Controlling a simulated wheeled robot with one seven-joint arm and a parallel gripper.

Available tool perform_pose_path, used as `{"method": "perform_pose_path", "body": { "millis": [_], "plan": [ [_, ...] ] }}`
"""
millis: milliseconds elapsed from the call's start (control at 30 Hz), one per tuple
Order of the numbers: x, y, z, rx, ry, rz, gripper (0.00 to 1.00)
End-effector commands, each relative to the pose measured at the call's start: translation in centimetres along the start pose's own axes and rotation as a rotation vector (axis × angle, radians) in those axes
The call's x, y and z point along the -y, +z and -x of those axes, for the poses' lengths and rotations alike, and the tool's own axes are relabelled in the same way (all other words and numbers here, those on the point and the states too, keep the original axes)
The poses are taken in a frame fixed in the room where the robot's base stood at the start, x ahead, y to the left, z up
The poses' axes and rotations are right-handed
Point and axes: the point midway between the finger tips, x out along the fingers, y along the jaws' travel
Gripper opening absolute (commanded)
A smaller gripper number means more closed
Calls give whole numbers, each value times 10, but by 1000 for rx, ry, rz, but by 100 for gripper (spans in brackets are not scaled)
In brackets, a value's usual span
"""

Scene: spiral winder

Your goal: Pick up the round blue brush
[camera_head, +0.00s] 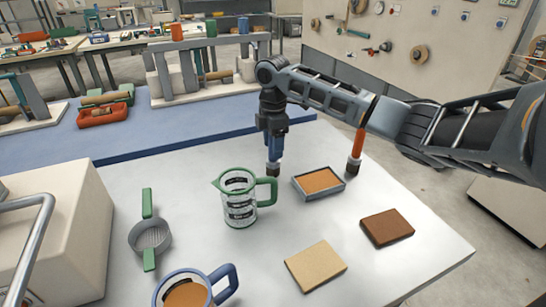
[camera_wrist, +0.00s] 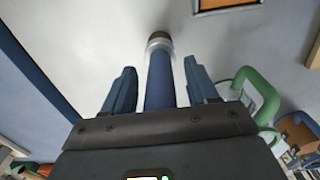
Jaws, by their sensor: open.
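The round blue brush (camera_head: 274,154) stands upright on its bristles on the white table, at the back left of the shallow tray. In the wrist view its blue handle (camera_wrist: 160,82) lies between my two fingers, with the silver ferrule and dark bristle end beyond them. My gripper (camera_head: 273,128) is over the brush, pointing down; it also shows in the wrist view (camera_wrist: 161,88). Its fingers are open, with a gap visible on each side of the handle. The top of the handle is hidden by my gripper.
A red-handled brush (camera_head: 358,147) stands to the right under my arm. Nearby are a tray with orange contents (camera_head: 297,184), a green-handled jug (camera_head: 239,214), a brown block (camera_head: 387,227), a tan block (camera_head: 315,266), a strainer (camera_head: 150,236) and a blue-handled mug (camera_head: 226,283).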

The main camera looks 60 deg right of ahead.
Motion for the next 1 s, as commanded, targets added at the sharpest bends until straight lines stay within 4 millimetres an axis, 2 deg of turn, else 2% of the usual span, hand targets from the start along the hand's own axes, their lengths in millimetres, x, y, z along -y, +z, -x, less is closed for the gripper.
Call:
{"method": "perform_pose_path", "body": {
  "millis": [133, 733, 1000],
  "plan": [
    [0, 0, 0, 0, 0, 0, 57],
    [0, 0, 0, 0, 0, 0, 0],
    [0, 0, 1, 0, 0, 0, 0]
  ]
}}
